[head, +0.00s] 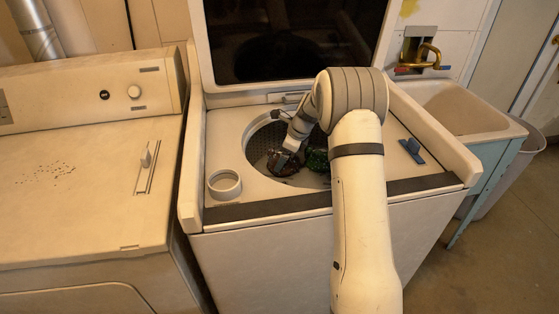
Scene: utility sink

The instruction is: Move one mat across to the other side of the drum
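The drum (256,146) is the round perforated tub in the open top-loading washer. A dark reddish-brown mat (284,168), crumpled, is at the drum's front left, under my gripper. A dark green mat (317,160) is to its right, partly hidden by my arm. My gripper (285,160) reaches down into the drum opening at the reddish mat and seems to touch it. The fingers are too small and dark to show whether they are closed on it. My arm hides the right part of the drum.
The washer lid (300,45) stands open behind the drum. A white ring-shaped cup (224,184) sits on the deck at front left, and a blue brush-like item (412,150) at right. A dryer (85,180) is left; a sink (462,108) is right.

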